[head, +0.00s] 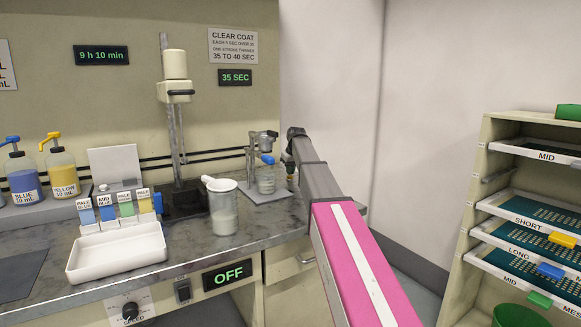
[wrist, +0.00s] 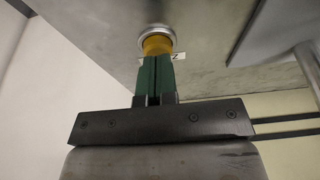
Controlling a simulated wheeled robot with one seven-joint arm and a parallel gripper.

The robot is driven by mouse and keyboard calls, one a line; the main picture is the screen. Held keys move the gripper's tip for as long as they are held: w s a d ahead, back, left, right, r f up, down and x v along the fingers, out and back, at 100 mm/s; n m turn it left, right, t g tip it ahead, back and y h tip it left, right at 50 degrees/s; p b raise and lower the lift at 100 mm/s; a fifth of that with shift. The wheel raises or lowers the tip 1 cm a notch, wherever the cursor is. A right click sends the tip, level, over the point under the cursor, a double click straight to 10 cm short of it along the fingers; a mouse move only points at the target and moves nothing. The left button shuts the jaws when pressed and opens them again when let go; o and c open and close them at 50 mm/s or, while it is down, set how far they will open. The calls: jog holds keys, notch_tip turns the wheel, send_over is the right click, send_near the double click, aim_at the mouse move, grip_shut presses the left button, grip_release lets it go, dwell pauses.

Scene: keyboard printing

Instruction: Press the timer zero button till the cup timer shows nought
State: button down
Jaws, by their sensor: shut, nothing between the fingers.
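A small display (head: 235,77) on the back wall reads "35 SEC" in green, under the clear coat sign. A yellow round button (wrist: 158,44) in a metal ring shows at the top of the wrist view, on a grey metal surface. A white label beside it is mostly hidden; one letter shows, seemingly a Z. My gripper (wrist: 156,57) is shut and empty, its green fingertips overlapping the button's near edge. They look to be at the button; I cannot tell whether it is pressed in. In the head view the button and fingertips are hidden around my arm's end.
A metal stand with a blue lever and a cup (head: 266,184) is just left of my arm. A beaker (head: 223,208), a white tray (head: 118,252) and pump bottles stand further left. A shelf rack (head: 487,160) is at right.

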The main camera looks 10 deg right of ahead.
jog(key=shift+f, duration=0.1)
jog(key=shift+s+f, duration=0.15)
jog(key=shift+f, duration=0.85)
notch_tip(320, 180, up, 5)
jog(key=shift+r, duration=0.1)
jog(key=v, duration=0.9)
jog(key=shift+r, duration=0.35)
jog(key=shift+d, duration=0.1)
